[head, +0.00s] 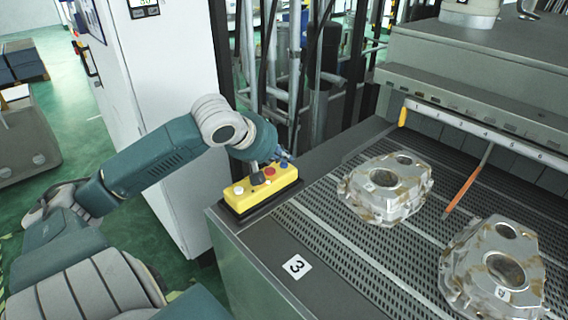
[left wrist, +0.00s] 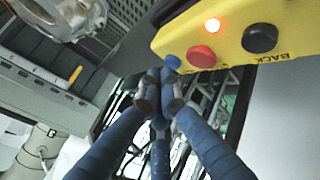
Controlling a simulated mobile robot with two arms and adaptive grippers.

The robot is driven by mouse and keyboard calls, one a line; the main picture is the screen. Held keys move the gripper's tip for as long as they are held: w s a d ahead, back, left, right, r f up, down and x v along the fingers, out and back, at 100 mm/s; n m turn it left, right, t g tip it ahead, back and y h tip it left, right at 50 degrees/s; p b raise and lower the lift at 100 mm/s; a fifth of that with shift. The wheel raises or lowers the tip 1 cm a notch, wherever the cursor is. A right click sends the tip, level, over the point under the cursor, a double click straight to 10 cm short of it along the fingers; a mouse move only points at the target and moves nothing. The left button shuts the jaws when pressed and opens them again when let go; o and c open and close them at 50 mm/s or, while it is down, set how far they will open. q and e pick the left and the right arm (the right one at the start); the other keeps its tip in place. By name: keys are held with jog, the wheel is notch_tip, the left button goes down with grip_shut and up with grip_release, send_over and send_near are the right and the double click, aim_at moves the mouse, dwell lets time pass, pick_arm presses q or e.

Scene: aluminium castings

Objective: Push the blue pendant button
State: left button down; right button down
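The yellow pendant (head: 262,190) lies on the front left corner of the conveyor table. Its blue button (head: 284,164) is at the far end, beside a red button (head: 269,171). In the left wrist view the blue button (left wrist: 172,62) is small and partly hidden by my fingertips. The red button (left wrist: 201,56), a black button (left wrist: 260,38) and a glowing orange lamp (left wrist: 212,25) also show there. My left gripper (left wrist: 160,80) has its blue fingers brought together, empty, with the tips right at the blue button. I cannot tell whether they touch it. My right gripper is out of view.
Two metal castings (head: 386,190) (head: 492,270) lie on the slatted conveyor to the right. A white cabinet (head: 165,70) stands left of the table. Pipes (head: 297,70) rise behind the pendant.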

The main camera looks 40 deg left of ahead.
aim_at(283, 165)
pick_arm(q)
jog(key=shift+f, duration=0.45)
dwell(0.4)
jog(key=shift+r, duration=0.1)
jog(key=shift+r+p, duration=0.8)
jog(key=shift+p, duration=0.5)
jog(key=shift+r, duration=0.1)
notch_tip(283, 165, up, 5)
jog(key=p, duration=0.6)
